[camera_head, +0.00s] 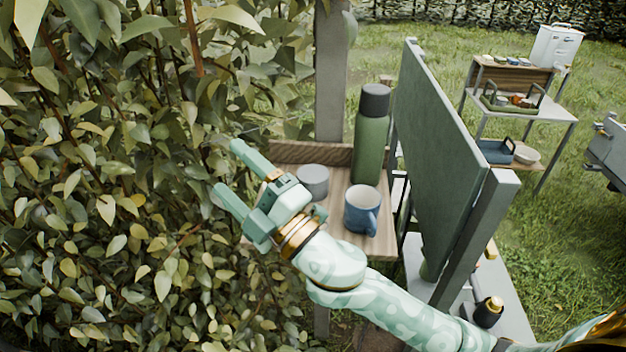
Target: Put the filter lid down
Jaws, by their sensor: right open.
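My right gripper (226,168) reaches in from the lower right, over the left edge of a small wooden shelf (343,236). Its two fingers are apart, point left toward the leaves, and nothing shows between them. A short grey round piece (314,180) stands on the shelf just right of the gripper, partly close behind it. I cannot tell whether this is the filter lid or another container; no other lid is clearly visible. My left gripper is out of view.
A blue mug (361,211) and a tall green flask (371,136) with a dark cap stand on the shelf. A dense leafy hedge (110,200) fills the left. A green upright panel (440,150) closes off the right. A table (535,108) with trays stands farther back on grass.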

